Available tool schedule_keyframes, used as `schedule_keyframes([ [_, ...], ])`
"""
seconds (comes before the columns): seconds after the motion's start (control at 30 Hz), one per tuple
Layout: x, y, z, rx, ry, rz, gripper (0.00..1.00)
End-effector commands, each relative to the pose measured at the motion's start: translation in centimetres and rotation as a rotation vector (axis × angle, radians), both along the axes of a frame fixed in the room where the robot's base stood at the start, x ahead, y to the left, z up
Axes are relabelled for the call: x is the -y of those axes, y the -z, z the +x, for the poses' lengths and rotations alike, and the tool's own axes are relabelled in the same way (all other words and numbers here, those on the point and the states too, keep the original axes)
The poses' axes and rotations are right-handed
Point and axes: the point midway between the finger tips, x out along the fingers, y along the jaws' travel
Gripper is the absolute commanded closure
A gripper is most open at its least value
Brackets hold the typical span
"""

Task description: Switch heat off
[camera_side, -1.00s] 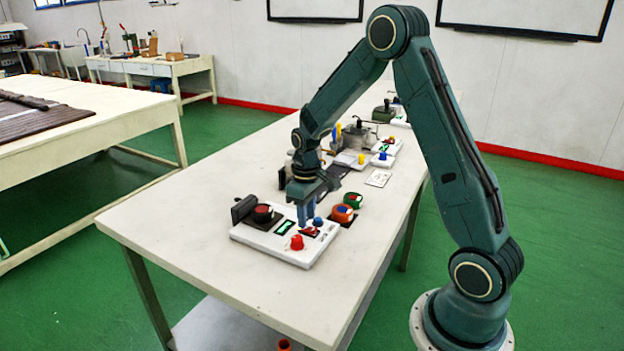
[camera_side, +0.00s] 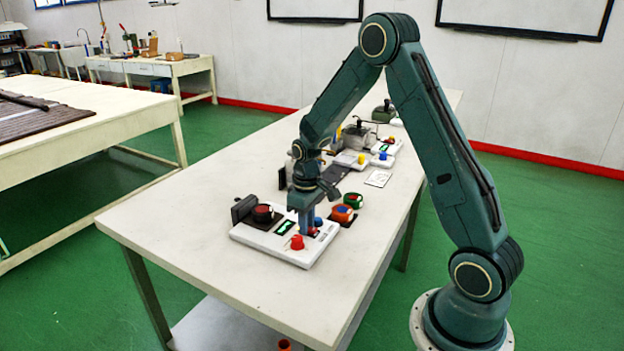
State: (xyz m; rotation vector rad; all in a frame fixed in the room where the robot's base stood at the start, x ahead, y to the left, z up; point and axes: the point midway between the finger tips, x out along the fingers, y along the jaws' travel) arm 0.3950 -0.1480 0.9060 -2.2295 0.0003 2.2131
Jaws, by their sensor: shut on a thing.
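A white control unit (camera_side: 262,240) stands near the front of the table. On it are a small green-lit display (camera_side: 285,227), a red knob (camera_side: 297,242) at the front and a small red switch (camera_side: 313,232) to the right. My gripper (camera_side: 307,230) points down at the switch, its fingers low against the unit. It is shut on the red switch; the fingers hide most of it. A blue knob (camera_side: 318,222) shows partly just behind the fingers. A dark round pot with a red top (camera_side: 263,213) sits on the unit's left part.
Orange (camera_side: 341,214) and green (camera_side: 353,200) round containers stand close to the right of my gripper. More white units with yellow and blue knobs (camera_side: 383,155) stand farther back. The table's front left (camera_side: 180,235) is clear.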

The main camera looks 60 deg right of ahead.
Motion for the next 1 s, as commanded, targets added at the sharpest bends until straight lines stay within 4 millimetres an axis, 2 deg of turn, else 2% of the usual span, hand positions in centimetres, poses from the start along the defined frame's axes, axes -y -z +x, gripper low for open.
schedule_keyframes([
  [1.0,0.0,0.0,-1.1,0.379,0.000,0.000,1.00],
])
